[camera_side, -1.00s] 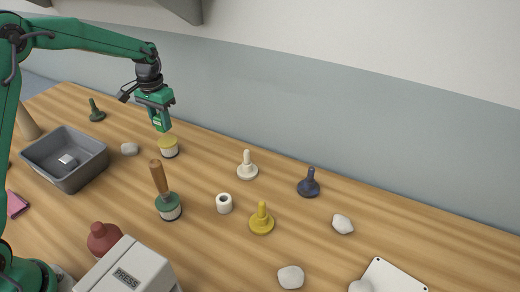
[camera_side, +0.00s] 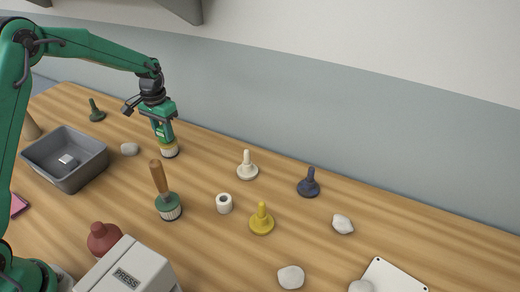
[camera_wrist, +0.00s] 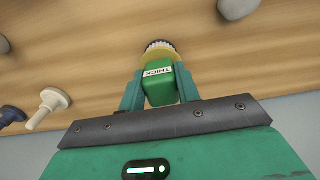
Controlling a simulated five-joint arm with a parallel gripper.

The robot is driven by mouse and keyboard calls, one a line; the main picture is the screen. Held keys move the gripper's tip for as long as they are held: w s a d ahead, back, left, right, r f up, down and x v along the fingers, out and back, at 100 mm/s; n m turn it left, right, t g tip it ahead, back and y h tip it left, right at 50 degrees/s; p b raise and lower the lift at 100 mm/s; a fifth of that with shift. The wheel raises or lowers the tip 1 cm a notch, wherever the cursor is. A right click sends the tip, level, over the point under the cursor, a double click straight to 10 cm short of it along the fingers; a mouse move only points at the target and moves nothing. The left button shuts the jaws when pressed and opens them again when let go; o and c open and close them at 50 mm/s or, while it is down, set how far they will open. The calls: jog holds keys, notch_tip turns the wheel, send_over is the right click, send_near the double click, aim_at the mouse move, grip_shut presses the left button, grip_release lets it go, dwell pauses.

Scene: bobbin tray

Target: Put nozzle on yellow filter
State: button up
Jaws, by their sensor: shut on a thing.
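My gripper (camera_side: 163,132) is shut on a green, boxy piece, which I take to be the nozzle. The wrist view shows this nozzle (camera_wrist: 162,88) between my two fingers, with a white label reading THICK. The yellow filter (camera_side: 169,152), a short round piece with a yellow top and pale ribbed side, stands on the table directly under it. In the wrist view the filter (camera_wrist: 160,47) shows just beyond the nozzle, mostly covered by it. The nozzle's lower end is at the filter's top. I cannot tell whether it is fully seated.
A green-topped ribbed piece (camera_side: 170,212) with a wooden stick stands in front. White (camera_side: 247,170), blue (camera_side: 309,187) and yellow (camera_side: 262,222) stemmed pieces are to the right. A grey bin (camera_side: 88,172) is at left, a grey stone (camera_side: 130,149) near the filter.

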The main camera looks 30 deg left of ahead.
aim_at(162, 128)
jog(key=shift+f, duration=0.15)
jog(key=o, duration=1)
jog(key=shift+c, duration=0.2)
notch_tip(162, 128, up, 12)
jog(key=shift+r, duration=0.2)
jog(key=shift+s, duration=0.1)
